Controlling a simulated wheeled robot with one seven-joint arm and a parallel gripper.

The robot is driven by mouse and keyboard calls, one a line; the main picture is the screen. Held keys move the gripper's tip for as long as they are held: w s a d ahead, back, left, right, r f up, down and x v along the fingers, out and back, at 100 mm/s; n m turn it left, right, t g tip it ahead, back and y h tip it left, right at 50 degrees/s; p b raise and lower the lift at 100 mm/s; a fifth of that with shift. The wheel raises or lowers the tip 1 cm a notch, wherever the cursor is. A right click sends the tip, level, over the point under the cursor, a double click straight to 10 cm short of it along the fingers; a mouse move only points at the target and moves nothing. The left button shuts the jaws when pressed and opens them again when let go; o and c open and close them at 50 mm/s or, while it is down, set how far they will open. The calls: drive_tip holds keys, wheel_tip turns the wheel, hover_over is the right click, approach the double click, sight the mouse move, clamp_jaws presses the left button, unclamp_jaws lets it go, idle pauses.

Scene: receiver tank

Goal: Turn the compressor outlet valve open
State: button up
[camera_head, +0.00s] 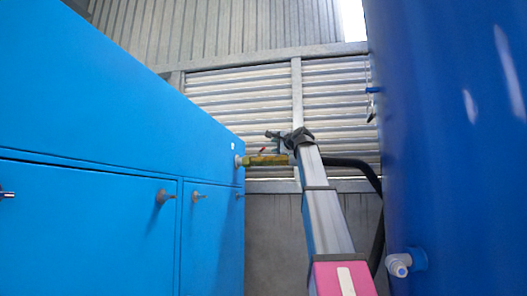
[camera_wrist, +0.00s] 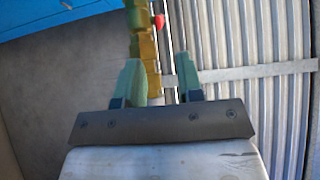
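The compressor outlet valve (camera_head: 265,160) is a brass fitting on a short pipe at the right end of the blue compressor cabinet (camera_head: 110,90). A small red handle (camera_head: 262,150) shows on its upper side. In the wrist view the brass valve body (camera_wrist: 144,42) runs down from the top edge, with the red handle (camera_wrist: 159,20) at its right. My gripper (camera_head: 270,136) is beside and just above the valve in the head view. Its two green fingers (camera_wrist: 158,66) are apart, below the red handle in the wrist view. Nothing is clearly held; contact cannot be told.
A large blue tank (camera_head: 450,130) stands at the right, with a small fitting (camera_head: 399,264) low on it. A black hose (camera_head: 360,165) runs right behind my arm. A corrugated wall with metal beams (camera_head: 235,72) closes the back. Cabinet door knobs (camera_head: 163,197) stick out at left.

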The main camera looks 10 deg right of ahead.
sight(263, 149)
drive_tip(key=x, duration=1)
drive_tip(key=shift+w, duration=0.25)
clamp_jaws()
